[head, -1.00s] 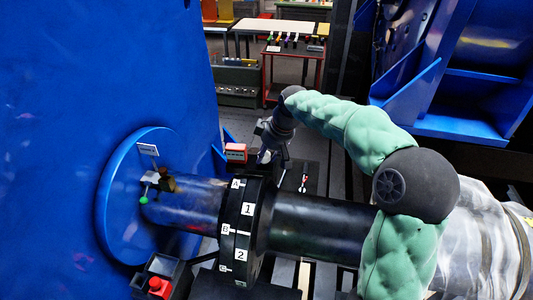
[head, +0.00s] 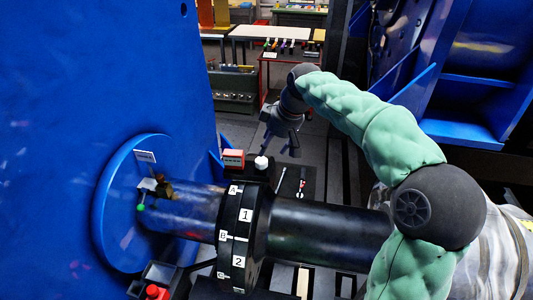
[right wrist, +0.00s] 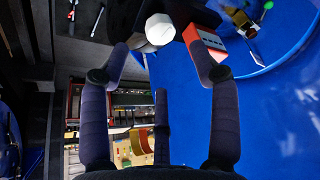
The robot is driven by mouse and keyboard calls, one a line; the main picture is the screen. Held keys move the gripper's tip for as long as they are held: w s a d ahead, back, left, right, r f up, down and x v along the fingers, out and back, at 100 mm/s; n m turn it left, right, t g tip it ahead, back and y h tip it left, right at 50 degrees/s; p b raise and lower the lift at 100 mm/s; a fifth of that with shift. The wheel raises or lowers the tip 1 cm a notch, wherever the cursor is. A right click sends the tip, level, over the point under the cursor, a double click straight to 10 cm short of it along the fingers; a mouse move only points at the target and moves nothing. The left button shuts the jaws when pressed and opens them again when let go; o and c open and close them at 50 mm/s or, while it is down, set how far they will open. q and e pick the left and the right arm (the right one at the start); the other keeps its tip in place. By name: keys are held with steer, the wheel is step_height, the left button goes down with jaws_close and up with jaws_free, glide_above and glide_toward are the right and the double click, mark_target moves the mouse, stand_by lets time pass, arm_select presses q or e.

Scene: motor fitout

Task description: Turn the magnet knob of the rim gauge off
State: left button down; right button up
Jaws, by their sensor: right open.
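A white faceted knob (head: 261,162) stands behind the black coupling rim, beside a red box with a white label (head: 233,157). In the right wrist view the knob (right wrist: 159,29) and red box (right wrist: 204,42) lie just beyond the fingertips. I cannot tell for sure whether this knob is the rim gauge's magnet knob. A small fitting with a green ball (head: 141,207) sits by the shaft at the blue disc. My right gripper (head: 281,151) is open and empty, above and right of the white knob and apart from it. My left gripper is not in view.
The black coupling (head: 243,235) carries labels 1, 2, A and B on the dark shaft (head: 325,232). A big blue wall (head: 90,80) stands left. A red push button (head: 155,292) is at the lower left. A red cart (head: 290,62) and tables stand behind.

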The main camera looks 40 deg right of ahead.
mark_target(262, 160)
steer(key=shift+v, duration=1.9)
steer(key=p+x, duration=0.1)
steer(key=x, duration=1.1)
steer(key=shift+w+f+p, duration=0.1)
steer(key=shift+p, duration=0.2)
steer(key=c, duration=1.1)
